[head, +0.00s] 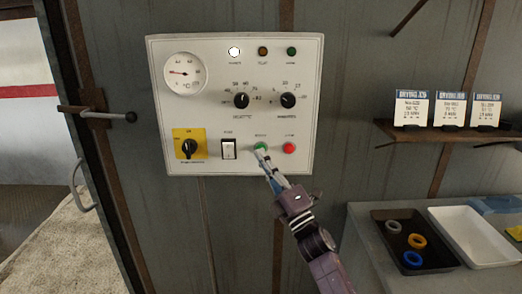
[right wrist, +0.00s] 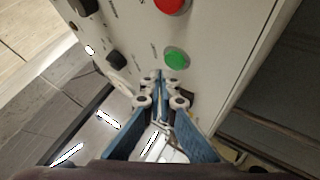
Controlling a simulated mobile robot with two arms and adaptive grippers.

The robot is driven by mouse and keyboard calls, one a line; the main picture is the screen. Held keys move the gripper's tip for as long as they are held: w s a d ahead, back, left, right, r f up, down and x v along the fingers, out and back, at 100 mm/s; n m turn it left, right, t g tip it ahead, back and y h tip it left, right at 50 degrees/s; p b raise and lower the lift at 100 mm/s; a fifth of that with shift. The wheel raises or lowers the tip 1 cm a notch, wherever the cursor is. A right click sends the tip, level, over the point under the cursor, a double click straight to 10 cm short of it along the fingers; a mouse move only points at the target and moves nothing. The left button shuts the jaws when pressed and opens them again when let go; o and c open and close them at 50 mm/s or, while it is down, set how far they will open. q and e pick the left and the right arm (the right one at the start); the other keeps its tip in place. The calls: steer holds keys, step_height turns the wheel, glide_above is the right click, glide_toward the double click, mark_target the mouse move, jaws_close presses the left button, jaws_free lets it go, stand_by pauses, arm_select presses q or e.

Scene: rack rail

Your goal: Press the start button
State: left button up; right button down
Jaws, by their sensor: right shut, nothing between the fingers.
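The control panel (head: 235,120) is a pale plate on the grey wall. Its green start button (head: 261,146) sits low on the right side, left of the red button (head: 289,148). My right gripper (head: 264,155) is shut and empty, its fingertips at the lower edge of the green button in the head view. In the right wrist view the green button (right wrist: 177,58) shows just above and right of the shut fingertips (right wrist: 158,76). I cannot tell whether they touch it. My left gripper is not in view.
The panel also holds a gauge (head: 185,73), two black knobs, a white lit lamp (head: 234,52), a yellow-backed rotary switch (head: 189,146) and a rocker switch (head: 228,149). A shelf (head: 440,132) with cards and a bench with a black tray (head: 383,238) stand at right.

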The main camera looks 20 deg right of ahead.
steer(key=shift+w, duration=0.1)
stand_by(0.5)
steer(key=shift+w+d+b, duration=0.1)
steer(key=shift+w+b, duration=0.25)
steer(key=shift+w+d+b, duration=0.15)
steer(key=shift+w+b, duration=0.2)
steer(key=shift+w, duration=0.05)
stand_by(0.6)
steer(key=shift+s, duration=0.2)
steer(key=shift+s+a+p, duration=0.25)
steer(key=shift+s+p, duration=0.05)
steer(key=shift+s, duration=0.35)
steer(key=s+p, duration=0.1)
steer(key=s, duration=0.1)
steer(key=s+a, duration=0.1)
steer(key=s, duration=0.1)
steer(key=shift+s+a+p, duration=0.2)
steer(key=shift+s+p, duration=0.15)
steer(key=shift+s, duration=0.05)
